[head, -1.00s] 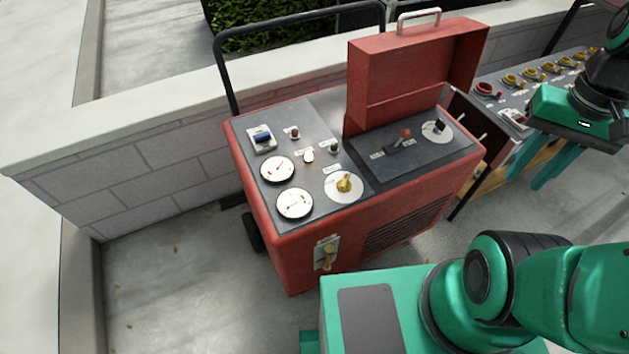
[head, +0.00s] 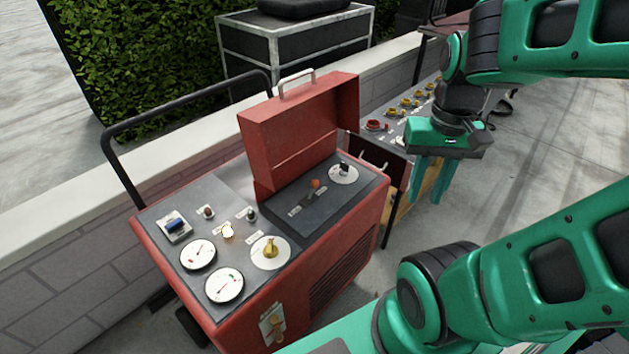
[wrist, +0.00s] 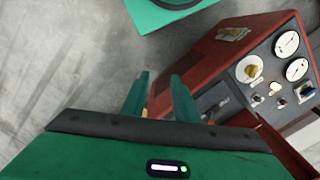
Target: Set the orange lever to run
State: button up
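The orange lever (head: 315,184) is a small orange knob on a dark stem, set in the dark grey panel (head: 330,207) under the raised red lid (head: 302,125) of the red machine. Small labels lie by its slot, too small to read.
The red machine (head: 345,250) also bears two round gauges (head: 224,285), a yellow knob (head: 270,250), a blue switch (head: 175,225) and a lit lamp (head: 228,231). A second panel with red and yellow knobs (head: 376,125) stands behind my gripper. A low wall (head: 50,225) runs behind.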

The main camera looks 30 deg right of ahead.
jog(key=shift+o, duration=1.1)
jog(key=shift+s+r, duration=0.15)
jog(key=shift+s, duration=0.2)
jog(key=m+y, duration=0.4)
jog(key=m, duration=0.7)
send_near(315, 182)
jog(key=f, duration=0.2)
jog(key=shift+n+t, duration=0.3)
jog(key=x, duration=0.9)
jog(key=shift+a+f, duration=0.1)
grip_shut()
